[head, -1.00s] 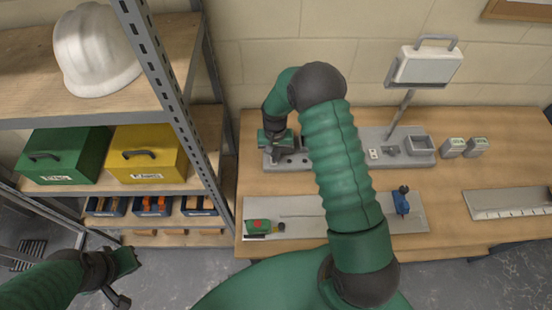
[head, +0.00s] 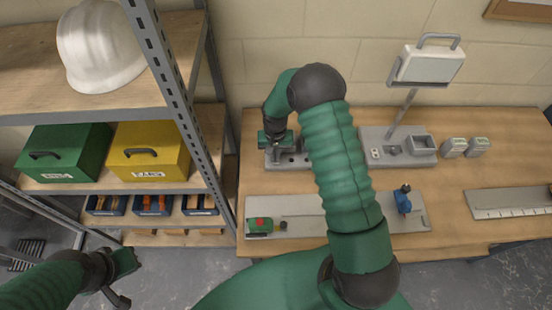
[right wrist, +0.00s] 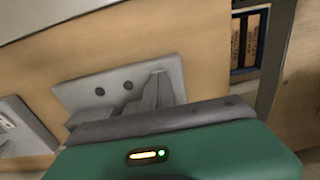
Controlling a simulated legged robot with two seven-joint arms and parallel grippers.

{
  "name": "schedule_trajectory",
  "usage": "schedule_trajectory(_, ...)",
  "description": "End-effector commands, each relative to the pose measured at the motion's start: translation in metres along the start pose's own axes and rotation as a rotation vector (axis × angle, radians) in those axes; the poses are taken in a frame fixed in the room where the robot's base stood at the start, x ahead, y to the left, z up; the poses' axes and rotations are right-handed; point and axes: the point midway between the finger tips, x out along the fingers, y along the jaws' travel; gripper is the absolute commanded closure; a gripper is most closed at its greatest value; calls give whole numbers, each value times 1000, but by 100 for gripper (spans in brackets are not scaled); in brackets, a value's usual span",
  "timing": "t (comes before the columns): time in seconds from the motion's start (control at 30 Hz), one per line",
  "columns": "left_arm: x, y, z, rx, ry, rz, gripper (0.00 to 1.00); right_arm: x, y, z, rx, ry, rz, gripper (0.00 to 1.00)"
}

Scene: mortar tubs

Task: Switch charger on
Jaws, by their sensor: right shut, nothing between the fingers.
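A grey station (head: 425,160) with a small white socket and recessed bays stands at the back of the bench; I cannot tell whether it is the charger. No switch is clearly visible. My left gripper (head: 122,282) is low at left, away from the bench, its jaws unclear.
A lamp-like panel (head: 428,66) rises on a post from the station. Two small grey blocks (head: 453,147) stand right of it. A green tool (head: 262,226) and a blue clamp (head: 402,200) lie on a front strip. A metal shelf post (head: 178,110) is close at left.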

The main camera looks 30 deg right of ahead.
Motion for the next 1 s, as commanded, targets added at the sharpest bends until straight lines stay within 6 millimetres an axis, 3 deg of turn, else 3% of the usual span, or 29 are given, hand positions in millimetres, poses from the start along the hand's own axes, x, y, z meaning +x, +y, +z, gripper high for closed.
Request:
schedule_trajectory(0.53,3,0,1,0,0,0,100,5,2,-1,1,0,-1,100)
schedule_trajectory(1.0,-29,0,-7,0,0,0,100,-39,2,-1,0,1,-2,100)
